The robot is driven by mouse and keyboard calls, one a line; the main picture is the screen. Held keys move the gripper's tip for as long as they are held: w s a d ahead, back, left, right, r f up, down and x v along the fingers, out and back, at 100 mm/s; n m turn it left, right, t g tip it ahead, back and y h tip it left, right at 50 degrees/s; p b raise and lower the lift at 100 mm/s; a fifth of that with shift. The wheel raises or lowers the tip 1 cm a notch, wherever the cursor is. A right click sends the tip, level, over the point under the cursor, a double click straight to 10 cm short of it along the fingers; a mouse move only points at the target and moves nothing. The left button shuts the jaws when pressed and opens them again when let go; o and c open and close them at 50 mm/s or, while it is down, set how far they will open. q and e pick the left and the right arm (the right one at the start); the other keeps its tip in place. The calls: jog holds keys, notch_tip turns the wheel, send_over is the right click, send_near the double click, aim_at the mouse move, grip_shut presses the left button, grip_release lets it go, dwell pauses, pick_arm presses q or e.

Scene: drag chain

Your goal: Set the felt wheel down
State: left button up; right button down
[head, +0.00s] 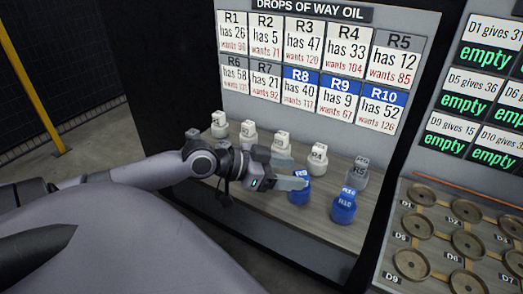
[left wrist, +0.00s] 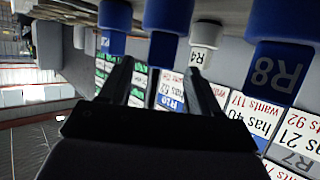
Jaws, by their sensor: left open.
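No felt wheel shows in either view. R8 (left wrist: 278,65) is off to the right there. My right gripper is not in view.
The shelf (head: 270,214) carries white bottles (head: 317,158) behind, a grey bottle R5 (head: 358,173) and blue bottles (head: 343,208) at the right. A label board (head: 320,65) stands behind. A tray (head: 435,230) of round, empty-looking recesses is at the right, past a dark post.

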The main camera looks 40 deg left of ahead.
pick_arm(q)
jog(key=v, duration=0.6)
jog(key=shift+s, duration=0.25)
jog(key=shift+r, duration=0.1)
dwell(0.6)
jog(key=s+d+f+n+g+y, duration=0.25)
jog(key=s+d+f+g, duration=0.2)
jog(key=s+f, duration=0.35)
jog(key=s+d+f+n+g+y, duration=0.2)
jog(key=s+d+f+g+y, duration=0.15)
jog(key=s+d+f, duration=0.4)
jog(key=w+d+f+t+h+p, duration=0.1)
jog(key=w+f+t+p, duration=0.4)
jog(key=t, duration=0.2)
jog(key=shift+w+d+m+p, duration=0.25)
jog(key=shift+w+m+p, duration=0.1)
jog(key=shift+p, duration=0.05)
jog(key=shift+f, duration=0.1)
dwell(0.4)
